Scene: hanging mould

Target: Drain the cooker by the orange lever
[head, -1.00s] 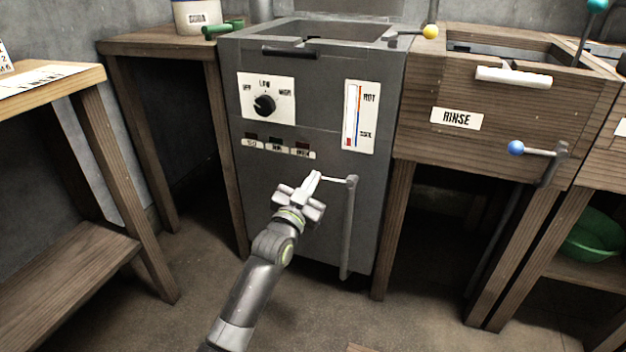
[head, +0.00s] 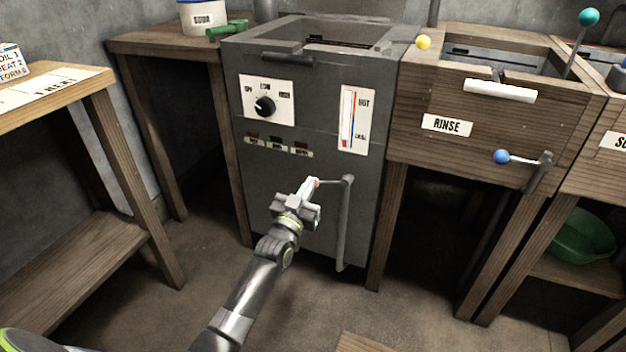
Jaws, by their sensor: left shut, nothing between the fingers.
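The cooker (head: 305,228) is a grey metal cabinet with an open basin top, a dial and a red-and-white gauge. The orange lever (head: 317,183) shows as a small orange knob on a short grey arm, which joins a vertical drain pipe (head: 344,235) on the cooker's lower front. My left gripper (head: 310,188) is shut at the knob's left side, with nothing between its fingers. The fingertips overlap the knob in view; I cannot tell whether they touch it. My right gripper is not in view.
The wooden rinse tub (head: 430,150) with a blue-knobbed lever (head: 502,157) stands at the right. A green basin (head: 582,238) sits on a low shelf. A wooden bench (head: 95,100) is at the left.

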